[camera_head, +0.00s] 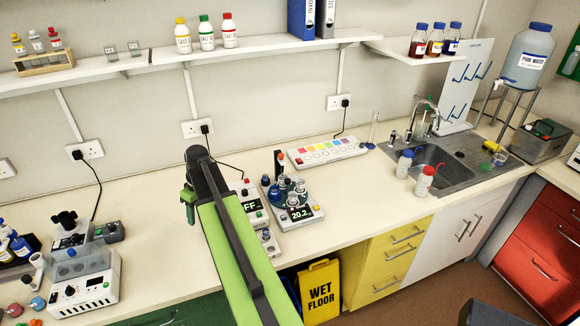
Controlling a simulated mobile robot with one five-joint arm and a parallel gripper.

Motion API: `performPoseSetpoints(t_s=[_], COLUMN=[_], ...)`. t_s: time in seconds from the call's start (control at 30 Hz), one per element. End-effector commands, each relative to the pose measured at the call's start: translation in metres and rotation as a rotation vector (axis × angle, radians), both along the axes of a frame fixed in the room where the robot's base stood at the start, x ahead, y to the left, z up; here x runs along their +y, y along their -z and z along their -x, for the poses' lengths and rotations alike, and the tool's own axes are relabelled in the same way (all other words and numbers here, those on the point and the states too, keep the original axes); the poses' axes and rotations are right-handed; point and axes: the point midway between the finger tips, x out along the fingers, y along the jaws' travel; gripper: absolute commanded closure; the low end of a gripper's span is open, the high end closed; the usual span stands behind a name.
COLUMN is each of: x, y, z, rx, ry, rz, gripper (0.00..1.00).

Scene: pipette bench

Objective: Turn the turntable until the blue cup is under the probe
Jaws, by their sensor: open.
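A small turntable station (270,183) stands on the bench just right of my arm. It carries several small cups, some with blue showing; which is the task's blue cup (274,195) is hard to tell at this size. A dark upright post with a red-orange top (279,160) rises at its back and may hold the probe; I cannot tell which cup is under it. A unit with a display reading about 20.2 (304,214) adjoins it. My gripper (189,206) is left of the station, apart from it, empty and open; its fingers are small and partly hidden.
A white unit with a lit display (252,205) stands close between my arm and the station. A colour-patch panel (327,152) lies behind right. Bench (365,190) right of the station is clear.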

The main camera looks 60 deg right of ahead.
Motion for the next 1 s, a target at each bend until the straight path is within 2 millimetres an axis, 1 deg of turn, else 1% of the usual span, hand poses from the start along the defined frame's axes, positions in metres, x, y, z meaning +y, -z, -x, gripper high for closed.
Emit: performPoseSetpoints(t_s=[0.03,0.07,0.1,0.17,0.2,0.27,0.3,0.4,0.5,0.6,0.73,0.83,0.97,1.0], x=[-0.066,-0.101,-0.146,-0.21,-0.248,-0.297,-0.324,-0.37,-0.39,-0.394,-0.393,-0.392,-0.391,-0.391], y=[-0.03,-0.039,-0.05,-0.067,-0.076,-0.088,-0.095,-0.105,-0.109,-0.108,-0.103,-0.094,-0.073,-0.066], z=[0.007,0.016,0.032,0.06,0.081,0.113,0.133,0.174,0.195,0.201,0.199,0.196,0.189,0.186], rx=[-0.031,-0.052,-0.083,-0.126,-0.153,-0.189,-0.209,-0.243,-0.26,-0.265,-0.264,-0.263,-0.263,-0.263], ry=[0.012,0.006,-0.002,-0.012,-0.018,-0.025,-0.031,-0.042,-0.05,-0.055,-0.056,-0.055,-0.055,-0.055], rz=[-0.005,-0.005,-0.004,0.006,0.016,0.033,0.046,0.072,0.087,0.092,0.092,0.092,0.091,0.092], gripper=[0.52,0.52,0.52,0.52,0.52,0.52,0.52,0.52,0.52,0.52,0.52,0.52,0.52,0.52])
